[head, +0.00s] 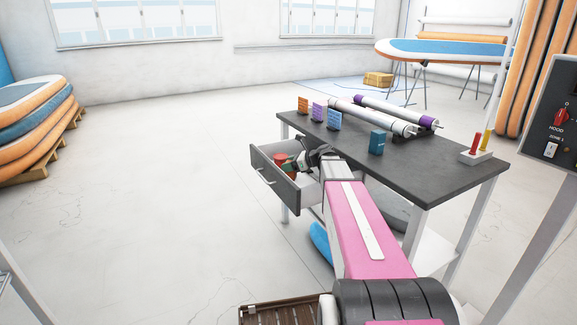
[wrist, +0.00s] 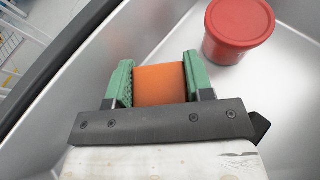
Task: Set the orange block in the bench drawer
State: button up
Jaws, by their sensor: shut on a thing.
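The orange block (wrist: 160,84) is between the green pads of my gripper (wrist: 162,80) in the wrist view. My gripper is shut on it. The bench drawer (head: 276,177) is pulled open at the left end of the dark-topped bench (head: 432,178). In the head view my gripper (head: 302,163) is at the drawer, and my arm hides the block. In the wrist view the block is over the pale inside of the drawer (wrist: 285,112). I cannot tell whether the block touches the drawer floor.
A red lidded tub (wrist: 238,30) stands in the drawer, ahead and right of the block; it also shows in the head view (head: 281,162). Floor left of the drawer is clear.

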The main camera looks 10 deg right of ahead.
jog(key=shift+f, duration=0.1)
jog(key=o, duration=1)
jog(key=shift+s+d+r, duration=0.1)
jog(key=shift+d+r, duration=0.05)
jog(key=shift+r, duration=0.05)
jog(key=shift+v, duration=3.55)
